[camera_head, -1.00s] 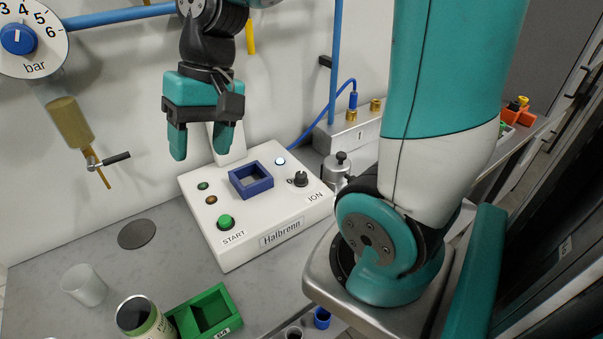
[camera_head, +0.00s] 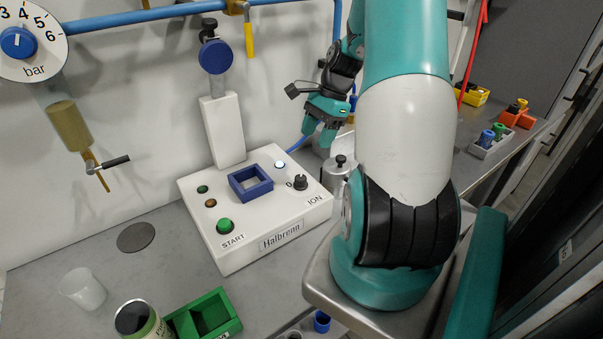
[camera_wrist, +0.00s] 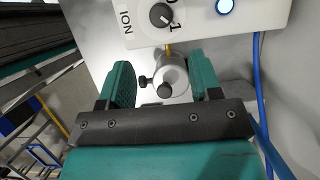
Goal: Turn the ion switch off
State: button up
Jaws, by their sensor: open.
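The ION switch (camera_head: 300,182) is a small black rotary knob at the right end of the white machine panel (camera_head: 225,256). In the wrist view the knob (camera_wrist: 160,15) lies beyond my fingertips, with the ION label to its left and a "1" mark near its lower right. A lamp (camera_head: 280,164) beside it glows bluish white. My gripper (camera_head: 322,134) is above and to the right of the panel, apart from the knob. It is open and empty; its two teal fingers (camera_wrist: 163,88) show in the wrist view.
A metal cylinder with a black knob (camera_head: 339,171) stands right of the panel and shows between my fingers in the wrist view (camera_wrist: 168,75). A blue square holder (camera_head: 251,194) and green START button (camera_head: 225,225) are on the panel. A blue hose (camera_wrist: 258,90) runs nearby.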

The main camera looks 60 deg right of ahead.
aim_at(301, 177)
jog(key=p+x, duration=0.2)
jog(key=x, duration=1)
jog(key=c, duration=0.9)
jog(key=shift+c, duration=0.2)
